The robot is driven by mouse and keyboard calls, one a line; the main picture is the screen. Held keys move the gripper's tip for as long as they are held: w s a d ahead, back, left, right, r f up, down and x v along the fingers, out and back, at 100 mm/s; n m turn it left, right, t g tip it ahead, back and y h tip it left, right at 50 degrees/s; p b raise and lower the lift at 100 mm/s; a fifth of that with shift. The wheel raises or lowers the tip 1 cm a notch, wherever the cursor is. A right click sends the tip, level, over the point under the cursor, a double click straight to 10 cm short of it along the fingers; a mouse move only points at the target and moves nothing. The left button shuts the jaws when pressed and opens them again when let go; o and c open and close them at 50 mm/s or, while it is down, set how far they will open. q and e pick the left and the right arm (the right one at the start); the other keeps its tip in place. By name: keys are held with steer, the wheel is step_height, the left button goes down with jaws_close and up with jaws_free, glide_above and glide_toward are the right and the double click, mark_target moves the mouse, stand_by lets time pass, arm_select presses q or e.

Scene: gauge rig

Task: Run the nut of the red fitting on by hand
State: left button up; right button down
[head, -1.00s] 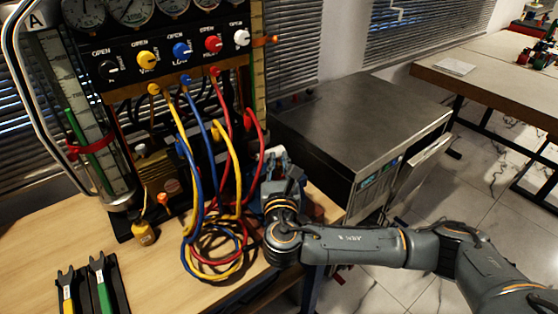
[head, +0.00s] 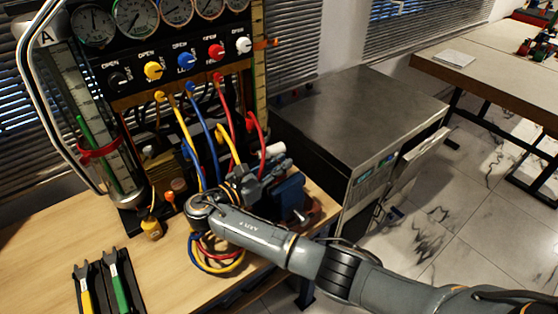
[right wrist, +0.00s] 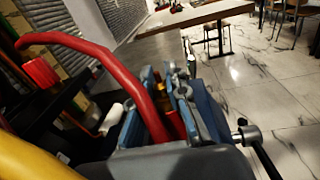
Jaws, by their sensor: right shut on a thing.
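My right gripper (head: 284,166) is beside the blue vise, right of the hanging hoses, its fingers pointing right. In the right wrist view its two fingers (right wrist: 160,112) are closed around a red piece, which I take for the red fitting (right wrist: 174,122). The red hose (right wrist: 122,68) arches down between the fingers. A small brass-coloured part (right wrist: 172,73) shows near the fingertips. The nut itself cannot be made out, as the fingers hide it. In the head view the red hose (head: 228,112) hangs from the panel. My left gripper is not in view.
The blue vise (head: 291,192) stands at the bench's right edge, close to my gripper. The gauge panel (head: 125,75) with coloured knobs rises behind. Yellow and blue hoses loop under my wrist. Two tools (head: 103,284) lie at front left. A steel cabinet (head: 350,110) stands right.

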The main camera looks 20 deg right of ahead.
steer(key=shift+m+g+h, duration=0.6)
steer(key=shift+m+g, duration=0.7)
steer(key=shift+g, duration=0.6)
steer(key=shift+m+g, duration=0.4)
steer(key=shift+g, duration=0.2)
steer(key=c, duration=1.3)
jaws_free()
steer(key=shift+r, duration=5.05)
steer(key=shift+d, duration=0.1)
